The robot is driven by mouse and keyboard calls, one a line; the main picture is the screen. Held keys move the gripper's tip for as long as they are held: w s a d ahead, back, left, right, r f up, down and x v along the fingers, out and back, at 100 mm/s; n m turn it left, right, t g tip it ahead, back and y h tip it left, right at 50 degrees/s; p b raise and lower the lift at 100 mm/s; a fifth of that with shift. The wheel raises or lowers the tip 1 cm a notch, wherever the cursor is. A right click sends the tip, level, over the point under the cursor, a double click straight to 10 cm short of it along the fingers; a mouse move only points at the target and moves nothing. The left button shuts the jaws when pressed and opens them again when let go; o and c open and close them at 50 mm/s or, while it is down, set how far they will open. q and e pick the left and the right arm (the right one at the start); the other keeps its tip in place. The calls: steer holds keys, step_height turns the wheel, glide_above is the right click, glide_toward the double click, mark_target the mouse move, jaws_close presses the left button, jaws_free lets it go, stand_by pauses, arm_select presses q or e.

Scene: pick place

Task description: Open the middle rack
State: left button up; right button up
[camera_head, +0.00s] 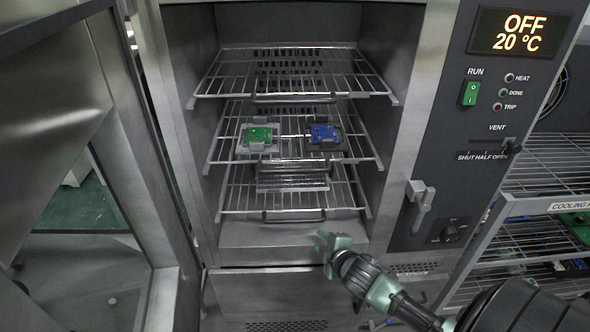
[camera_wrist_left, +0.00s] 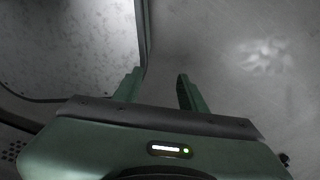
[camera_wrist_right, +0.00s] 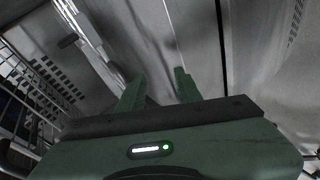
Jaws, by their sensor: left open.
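The oven's middle rack (camera_head: 355,157) is a wire shelf inside the open chamber. A bar handle (camera_head: 285,161) shows at the rack's front. My right gripper (camera_head: 325,250) is below and in front of the racks, near the chamber's lower sill, apart from the middle rack. Its fingers are open and empty in the right wrist view (camera_wrist_right: 158,88). My left gripper (camera_wrist_left: 160,85) is open and empty before grey metal; I cannot make it out in the head view.
A top rack (camera_head: 350,75) and a lower rack (camera_head: 345,195) sit above and below, both empty. The oven door (camera_head: 165,290) stands open at left. The control panel (camera_head: 470,130) reads OFF, 20 °C. A cooling shelf (camera_head: 530,205) with boards stands at right.

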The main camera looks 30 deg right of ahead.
step_height(320, 180, up, 14)
steer(key=w+a+n+t, duration=0.2)
steer(key=w+n+t, duration=0.1)
steer(key=n+t, duration=0.1)
glide_toward(295, 169)
steer(key=a+f+x, duration=0.1)
steer(key=x, duration=0.5)
steer(key=d+p+x, duration=0.1)
steer(key=x, duration=0.2)
steer(key=shift+w+d+r+p, duration=0.1)
steer(key=shift+r+p, duration=0.1)
steer(key=shift+p, duration=0.1)
arm_select(q)
steer(key=shift+w+d+r, duration=0.25)
steer(key=shift+d+r, duration=0.1)
steer(key=shift+r, duration=0.15)
steer(key=shift+w+d+r, duration=0.2)
steer(key=shift+d+r, duration=0.1)
steer(key=shift+r, duration=0.15)
arm_select(e)
steer(key=shift+w+f, duration=0.15)
steer(key=shift+w, duration=0.3)
steer(key=shift+d, duration=0.1)
steer(key=shift+c, duration=0.2)
jaws_close()
steer(key=shift+f, duration=0.1)
